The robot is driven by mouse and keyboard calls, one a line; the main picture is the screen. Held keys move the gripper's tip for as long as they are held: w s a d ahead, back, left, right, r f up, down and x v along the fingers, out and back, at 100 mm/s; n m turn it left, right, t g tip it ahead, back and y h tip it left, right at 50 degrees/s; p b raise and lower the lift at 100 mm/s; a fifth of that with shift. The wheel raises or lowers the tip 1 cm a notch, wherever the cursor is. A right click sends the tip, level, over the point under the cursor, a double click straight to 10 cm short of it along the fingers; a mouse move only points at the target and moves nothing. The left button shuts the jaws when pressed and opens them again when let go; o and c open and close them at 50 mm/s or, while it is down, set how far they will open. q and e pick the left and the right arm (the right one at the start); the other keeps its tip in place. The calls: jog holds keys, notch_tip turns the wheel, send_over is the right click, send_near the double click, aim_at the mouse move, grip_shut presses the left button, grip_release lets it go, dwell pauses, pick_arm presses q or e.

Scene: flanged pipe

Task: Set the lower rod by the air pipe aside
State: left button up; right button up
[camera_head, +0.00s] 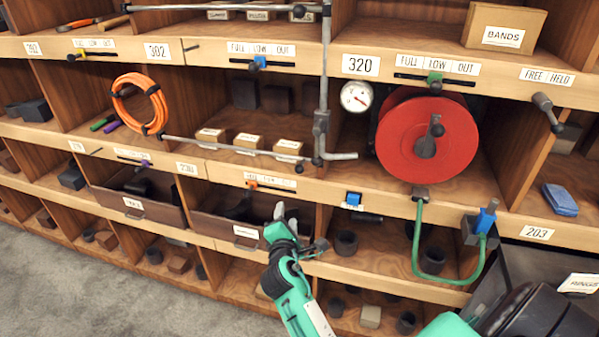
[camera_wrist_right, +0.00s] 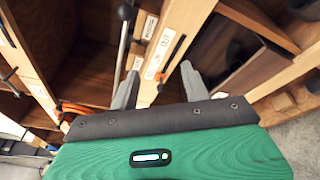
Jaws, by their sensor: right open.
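The air pipe (camera_head: 325,75) is a grey upright pipe in front of the shelves, bending right at its foot. The lower rod (camera_head: 235,148) is a thin grey bar running left from the pipe's foot, across the front of several small labelled boxes. My right gripper (camera_head: 283,211) is open and empty, below and left of the pipe's foot, apart from the rod. In the right wrist view, the open fingers (camera_wrist_right: 160,80) face the shelf front, and a grey bar with a dark knob (camera_wrist_right: 124,13) stands left of them; I cannot tell which bar it is. My left gripper is out of view.
A red reel (camera_head: 400,135) and a round gauge (camera_head: 356,96) are right of the pipe. An orange cable coil (camera_head: 137,103) hangs at the left. A green hose (camera_head: 420,240) loops at lower right. Drawers (camera_head: 235,232) stick out left of my gripper. Grey floor is open at lower left.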

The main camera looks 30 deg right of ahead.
jog(key=h, duration=0.1)
send_near(299, 172)
jog(key=p+x, duration=0.4)
jog(key=x, duration=0.6)
jog(key=shift+w, duration=0.1)
jog(key=shift+w+d+f, duration=0.1)
jog(key=shift+w+d, duration=0.4)
jog(key=shift+w, duration=0.05)
jog(key=shift+c, duration=0.2)
grip_shut()
